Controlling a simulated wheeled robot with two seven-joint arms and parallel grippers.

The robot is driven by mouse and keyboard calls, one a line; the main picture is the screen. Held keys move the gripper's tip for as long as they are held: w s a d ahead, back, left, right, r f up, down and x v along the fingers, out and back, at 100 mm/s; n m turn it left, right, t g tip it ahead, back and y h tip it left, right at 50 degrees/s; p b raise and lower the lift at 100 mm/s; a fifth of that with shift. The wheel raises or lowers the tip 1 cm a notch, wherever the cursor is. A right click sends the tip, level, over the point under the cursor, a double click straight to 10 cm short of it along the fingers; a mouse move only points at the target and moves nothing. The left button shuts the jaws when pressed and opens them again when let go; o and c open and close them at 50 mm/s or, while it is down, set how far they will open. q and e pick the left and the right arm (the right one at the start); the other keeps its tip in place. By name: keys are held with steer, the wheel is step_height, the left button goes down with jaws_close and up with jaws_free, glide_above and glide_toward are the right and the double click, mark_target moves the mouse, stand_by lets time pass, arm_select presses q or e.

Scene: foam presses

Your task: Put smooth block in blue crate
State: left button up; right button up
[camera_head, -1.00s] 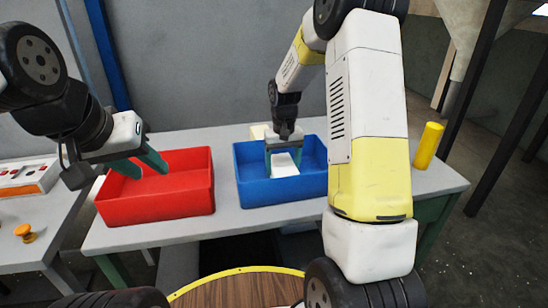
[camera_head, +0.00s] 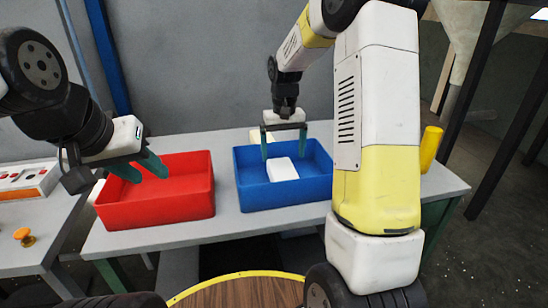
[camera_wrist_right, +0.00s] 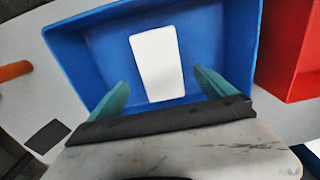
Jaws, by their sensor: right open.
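The white block (camera_head: 282,169) lies inside the blue crate (camera_head: 285,193) on the table. It also shows on the crate floor in the right wrist view (camera_wrist_right: 157,62). My right gripper (camera_head: 284,158) is open above the blue crate, with its fingers apart and the block below, between and beyond them. It does not hold the block. My left gripper (camera_head: 148,172) is over the left part of the red crate (camera_head: 160,209), with its two green fingers apart and nothing between them.
A yellow cylinder (camera_head: 430,149) stands at the table's right end, partly behind my right arm. A pale block (camera_head: 262,135) lies behind the blue crate. A control box (camera_head: 28,180) and an orange button (camera_head: 23,236) are on the left table.

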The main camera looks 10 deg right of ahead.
mark_target(283, 170)
steer(key=s+r+t+y, duration=0.1)
steer(key=s+r+t, duration=0.2)
steer(key=s+r, duration=0.95)
steer(key=s+a+r+t+y, duration=0.1)
steer(key=s+a+t, duration=0.1)
steer(key=s, duration=1)
steer(key=shift+s+r+t, duration=0.4)
steer(key=shift+t, duration=0.2)
